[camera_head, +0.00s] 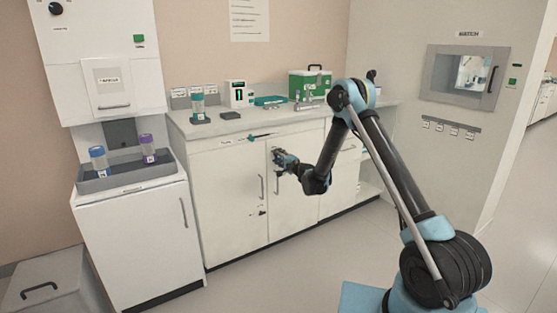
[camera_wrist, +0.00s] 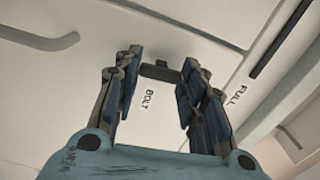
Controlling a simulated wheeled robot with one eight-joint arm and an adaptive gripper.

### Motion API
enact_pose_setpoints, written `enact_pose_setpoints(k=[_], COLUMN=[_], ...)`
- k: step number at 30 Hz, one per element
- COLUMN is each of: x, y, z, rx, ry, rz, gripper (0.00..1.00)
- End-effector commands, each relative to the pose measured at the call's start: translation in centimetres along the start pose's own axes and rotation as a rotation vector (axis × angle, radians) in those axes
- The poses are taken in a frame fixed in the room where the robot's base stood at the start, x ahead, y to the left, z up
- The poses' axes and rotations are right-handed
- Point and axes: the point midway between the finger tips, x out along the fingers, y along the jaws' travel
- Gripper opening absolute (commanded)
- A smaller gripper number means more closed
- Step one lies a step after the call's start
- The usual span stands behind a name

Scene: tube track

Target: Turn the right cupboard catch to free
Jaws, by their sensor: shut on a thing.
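My gripper (camera_head: 281,157) is at the upper part of the right cupboard door (camera_head: 293,199), in front of the catch. The wrist view shows its two fingers (camera_wrist: 160,85) closed in around a small dark catch (camera_wrist: 160,71) on the pale front. In the head view my gripper hides the catch. A label reading BOLT (camera_wrist: 150,99) is beside the catch, between the fingers. Another label, which looks like FULL (camera_wrist: 239,94), lies to the right, outside the fingers. I cannot read a FREE label.
Door handles (camera_head: 262,187) stand out from the cupboard fronts, one just left of my gripper. The worktop (camera_head: 240,124) above holds a green case (camera_head: 309,84) and a tube in a stand (camera_head: 198,105). A white unit (camera_head: 136,235) stands left. The floor in front is clear.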

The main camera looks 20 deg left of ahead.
Motion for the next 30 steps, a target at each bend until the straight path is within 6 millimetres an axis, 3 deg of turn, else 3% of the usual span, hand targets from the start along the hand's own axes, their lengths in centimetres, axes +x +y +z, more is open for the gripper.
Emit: enact_pose_setpoints(k=[9, 25, 26, 27, 28, 30], x=[-0.04, -0.02, -0.02, -0.02, -0.02, -0.02], y=[0.21, 0.2, 0.19, 0.19, 0.18, 0.15], z=[-0.48, -0.26, -0.25, -0.23, -0.21, -0.16], rx=[0.113, 0.135, 0.135, 0.135, 0.135, 0.135], ry=[0.008, 0.005, 0.005, 0.004, 0.004, 0.003], rz=[0.001, 0.001, 0.001, 0.001, 0.001, 0.0], gripper=[0.14, 0.14, 0.42, 0.51, 0.58, 0.58])
